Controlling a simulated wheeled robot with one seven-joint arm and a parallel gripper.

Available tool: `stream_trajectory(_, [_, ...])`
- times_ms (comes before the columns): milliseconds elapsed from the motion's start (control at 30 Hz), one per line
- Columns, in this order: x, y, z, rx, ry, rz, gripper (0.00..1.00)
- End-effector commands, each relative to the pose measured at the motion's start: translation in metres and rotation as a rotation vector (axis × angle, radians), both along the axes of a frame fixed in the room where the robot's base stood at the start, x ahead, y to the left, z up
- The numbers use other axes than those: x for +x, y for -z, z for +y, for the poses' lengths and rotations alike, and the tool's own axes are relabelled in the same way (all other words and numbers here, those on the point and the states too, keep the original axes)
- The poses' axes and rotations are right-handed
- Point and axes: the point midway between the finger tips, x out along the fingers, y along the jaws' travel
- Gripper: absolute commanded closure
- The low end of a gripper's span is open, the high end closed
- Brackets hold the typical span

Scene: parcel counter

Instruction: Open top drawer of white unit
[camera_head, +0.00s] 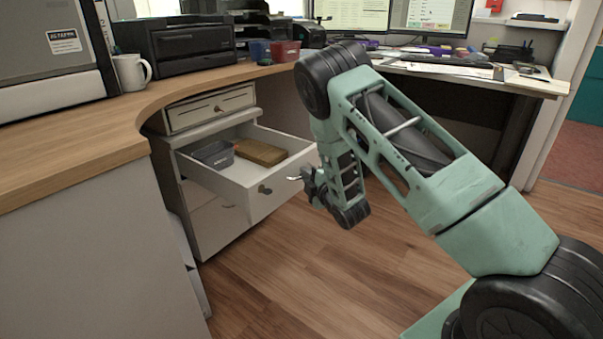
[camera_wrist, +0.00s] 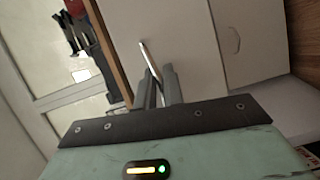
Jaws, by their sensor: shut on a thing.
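The white unit (camera_head: 217,222) stands under the wooden counter. Its top drawer (camera_head: 285,141) is pulled well out, with its inside in view. A dark grey tray (camera_head: 213,154) and a flat brown box (camera_head: 260,152) lie in it. My gripper (camera_head: 306,182) is at the drawer's front. In the wrist view my gripper (camera_wrist: 157,85) is shut on a thin metal bar, the drawer handle (camera_wrist: 150,58). The fingers hide part of the handle, and its grip is small in the head view.
A small cream drawer box (camera_head: 210,107) sits above the open drawer, under the counter (camera_head: 85,140). A lower drawer (camera_head: 217,228) is shut. Open wooden floor (camera_head: 300,270) lies in front of the unit. A mug (camera_head: 131,72) and a printer (camera_head: 192,48) stand on the counter.

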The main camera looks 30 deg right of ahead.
Motion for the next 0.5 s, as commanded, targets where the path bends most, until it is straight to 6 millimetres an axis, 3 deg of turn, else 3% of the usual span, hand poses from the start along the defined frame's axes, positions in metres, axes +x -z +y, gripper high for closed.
stream_trajectory(433, [-0.0024, -0.0003, -0.0012, 0.001, 0.000, -0.001, 1.00])
stream_trajectory(500, [-0.0023, -0.0004, -0.0012, 0.001, 0.000, -0.001, 0.74])
